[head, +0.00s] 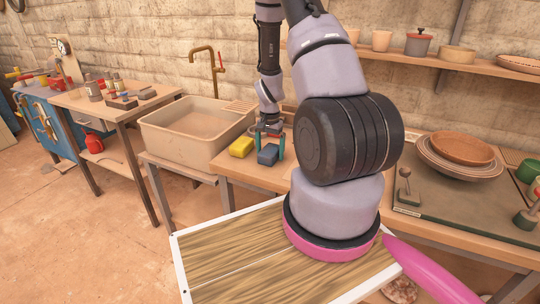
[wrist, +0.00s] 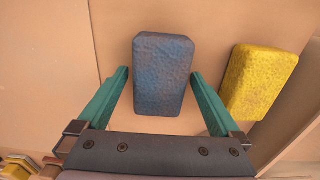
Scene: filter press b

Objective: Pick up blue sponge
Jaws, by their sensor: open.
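The blue sponge (head: 268,154) lies on the wooden worktop to the right of the sink in the head view. In the wrist view the blue sponge (wrist: 163,75) lies lengthwise ahead of my gripper, with its near end between the fingertips. My gripper (head: 267,146) is open above it, with teal fingers; in the wrist view the fingertips (wrist: 160,74) are on either side of the sponge, with a gap on both sides. I cannot tell exactly how high the fingertips are above the worktop.
A yellow sponge (head: 241,146) lies just left of the blue one; in the wrist view the yellow sponge (wrist: 259,82) is close to the right finger. A beige sink (head: 190,146) with a brass tap (head: 214,62) stands left. Stacked plates (head: 459,150) are at right.

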